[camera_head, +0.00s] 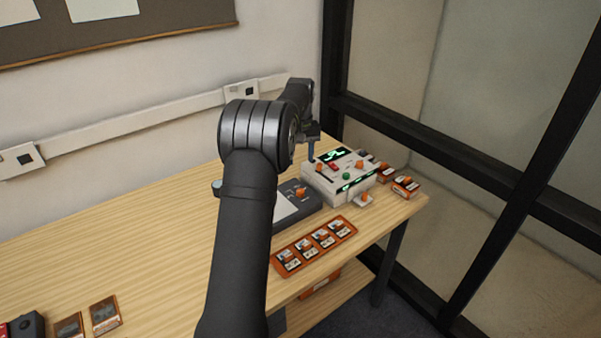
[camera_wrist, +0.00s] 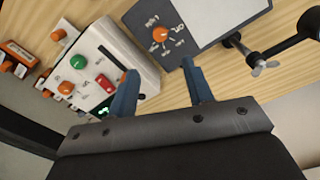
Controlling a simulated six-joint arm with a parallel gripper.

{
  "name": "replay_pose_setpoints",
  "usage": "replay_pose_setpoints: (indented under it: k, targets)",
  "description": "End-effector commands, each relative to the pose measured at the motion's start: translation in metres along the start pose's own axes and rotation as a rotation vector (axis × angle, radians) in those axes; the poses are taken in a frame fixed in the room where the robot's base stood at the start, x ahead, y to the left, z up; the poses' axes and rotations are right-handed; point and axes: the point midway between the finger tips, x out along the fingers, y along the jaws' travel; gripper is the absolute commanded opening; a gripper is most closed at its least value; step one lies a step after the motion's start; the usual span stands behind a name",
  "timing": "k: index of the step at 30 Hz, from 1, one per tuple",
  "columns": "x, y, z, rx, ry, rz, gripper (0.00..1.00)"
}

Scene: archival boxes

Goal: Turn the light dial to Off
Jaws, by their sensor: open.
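The light dial is an orange knob (camera_wrist: 160,34) on a dark grey panel (camera_wrist: 150,12) with small white markings around it, too small to read surely. In the head view the knob (camera_head: 300,192) sits at the right end of the dark light box (camera_head: 284,215), partly behind my arm. My gripper (camera_wrist: 159,72) is open and empty. In the wrist view its two blue-grey fingers are apart, with the dial beyond them, between their lines. In the head view my gripper (camera_head: 311,150) is above the back of the table, near the white console, apart from the dial.
A white console (camera_head: 338,180) with coloured knobs and a green display stands just right of the light box. An orange tray of cards (camera_head: 314,246) lies in front. Small orange-and-white items (camera_head: 405,186) are at the right edge. The table's left middle is clear.

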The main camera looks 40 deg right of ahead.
Motion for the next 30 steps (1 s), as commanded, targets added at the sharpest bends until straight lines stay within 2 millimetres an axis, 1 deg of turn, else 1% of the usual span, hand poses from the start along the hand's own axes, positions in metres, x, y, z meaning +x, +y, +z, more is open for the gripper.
replay_pose_setpoints:
  k: [1,6,9,12,23,26,30]
  targets:
    - [-0.011,0.000,-0.001,0.000,0.003,0.001,0.47]
    - [-0.035,0.000,0.000,0.000,0.001,0.000,0.47]
    - [-0.042,0.000,0.000,0.000,0.001,0.000,0.47]
    - [-0.044,0.000,0.000,0.000,0.000,0.000,0.47]
    - [-0.041,0.000,0.000,0.000,-0.001,0.000,0.47]
    - [-0.033,0.000,0.000,0.000,-0.003,-0.001,0.47]
    - [-0.010,0.000,0.001,0.000,-0.005,-0.002,0.47]
